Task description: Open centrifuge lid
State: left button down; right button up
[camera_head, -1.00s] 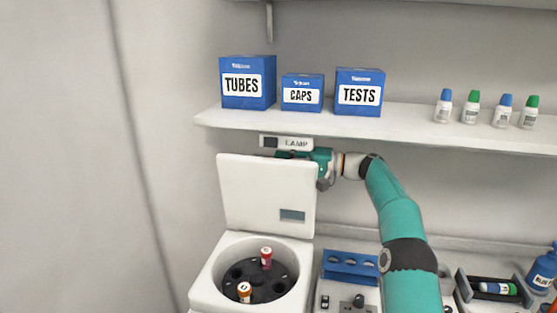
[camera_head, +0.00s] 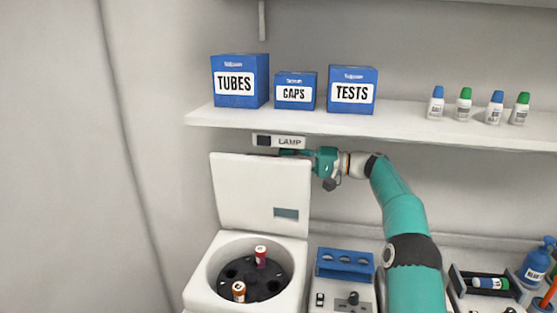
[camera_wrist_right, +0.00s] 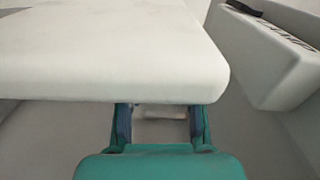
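The white centrifuge (camera_head: 200,290) stands at the lower left of the head view. Its lid (camera_head: 245,195) is raised, nearly upright, and the bowl is uncovered. Inside, a dark rotor (camera_head: 262,285) holds a red-capped tube (camera_head: 260,256) and an orange-capped tube (camera_head: 239,292). My right gripper (camera_head: 290,153) is at the lid's top right edge, partly behind it. In the right wrist view the lid (camera_wrist_right: 100,50) fills the upper left, and the fingers (camera_wrist_right: 160,112) show spread apart below its edge, with their tips hidden by it. My left gripper is out of view.
A lamp switch box (camera_head: 278,141) is on the wall just above the lid and gripper. A shelf (camera_head: 400,125) above carries blue boxes and small bottles. A blue rack (camera_head: 345,265) stands right of the centrifuge, with a tray (camera_head: 490,295) farther right.

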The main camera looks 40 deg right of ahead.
jog(key=v, duration=0.8)
jog(key=shift+s+d, duration=0.3)
jog(key=shift+f, duration=0.15)
